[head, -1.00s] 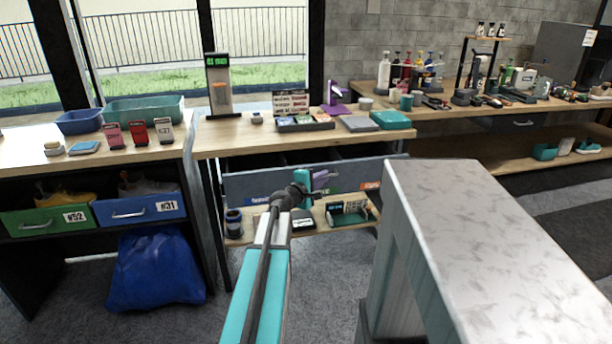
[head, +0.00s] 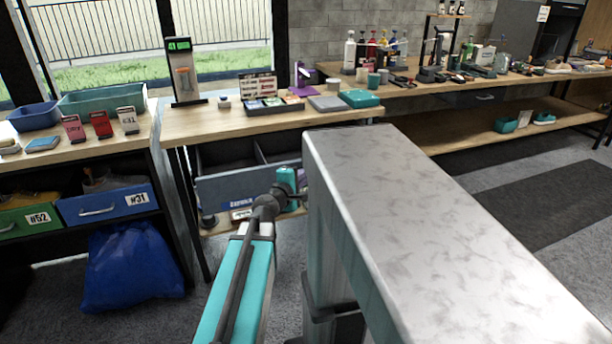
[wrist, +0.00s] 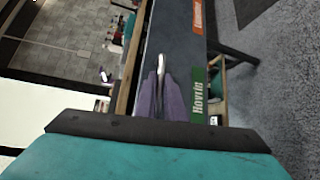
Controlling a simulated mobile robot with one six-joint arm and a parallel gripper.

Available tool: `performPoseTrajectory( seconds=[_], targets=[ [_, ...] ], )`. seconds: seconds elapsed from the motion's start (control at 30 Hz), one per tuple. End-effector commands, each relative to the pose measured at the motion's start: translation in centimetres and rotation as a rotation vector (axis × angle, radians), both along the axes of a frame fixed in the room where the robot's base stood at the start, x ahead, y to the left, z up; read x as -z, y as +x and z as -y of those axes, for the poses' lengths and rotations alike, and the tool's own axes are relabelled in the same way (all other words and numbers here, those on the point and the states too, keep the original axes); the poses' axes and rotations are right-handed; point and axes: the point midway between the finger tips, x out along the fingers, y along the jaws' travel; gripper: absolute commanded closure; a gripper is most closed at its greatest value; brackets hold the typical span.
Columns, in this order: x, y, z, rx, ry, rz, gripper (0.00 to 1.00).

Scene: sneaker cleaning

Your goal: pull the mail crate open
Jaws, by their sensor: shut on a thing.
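The mail crate (head: 235,188) is a grey-blue drawer with colored name labels under the middle table. It stands partly out, and its dividers show behind the front panel. In the wrist view its front (wrist: 178,45) carries a green label and an orange label. My gripper (wrist: 161,75) has its purple fingers shut on the pale metal handle (wrist: 161,62) of that front. In the head view the teal wrist of my gripper (head: 287,181) is at the crate's right part. The fingers and the crate's right end are largely hidden there by a pale-topped counter.
The pale-topped counter (head: 430,210) stands close on the right of my arm. A low shelf (head: 222,226) lies under the crate. Drawers (head: 108,203) and a blue bag (head: 132,265) are at the left. Grey floor (head: 190,325) is open in front of the bag.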

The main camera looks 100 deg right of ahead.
Motion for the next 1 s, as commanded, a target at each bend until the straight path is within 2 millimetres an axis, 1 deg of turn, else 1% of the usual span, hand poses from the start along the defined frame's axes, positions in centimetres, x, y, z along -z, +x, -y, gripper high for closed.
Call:
performPoseTrajectory(
  seconds=[0.03, 0.23, 0.27, 0.3, 0.37, 0.77, 1.0],
  targets=[
    [0.0, 0.2, 0.2, -0.009, -0.003, 0.002, 1.00],
    [0.1, -0.5, 0.1, -0.002, -0.003, 0.003, 1.00],
    [0.1, -0.6, 0.1, -0.001, -0.003, 0.003, 0.89],
    [0.0, -0.7, 0.1, -0.001, -0.003, 0.003, 0.82],
    [0.1, -0.8, 0.0, 0.003, -0.003, 0.003, 0.72],
    [0.0, -1.1, -0.2, 0.010, -0.003, 0.003, 0.72],
    [-0.1, -0.4, -1.2, 0.010, -0.003, 0.003, 0.72]
  ],
)
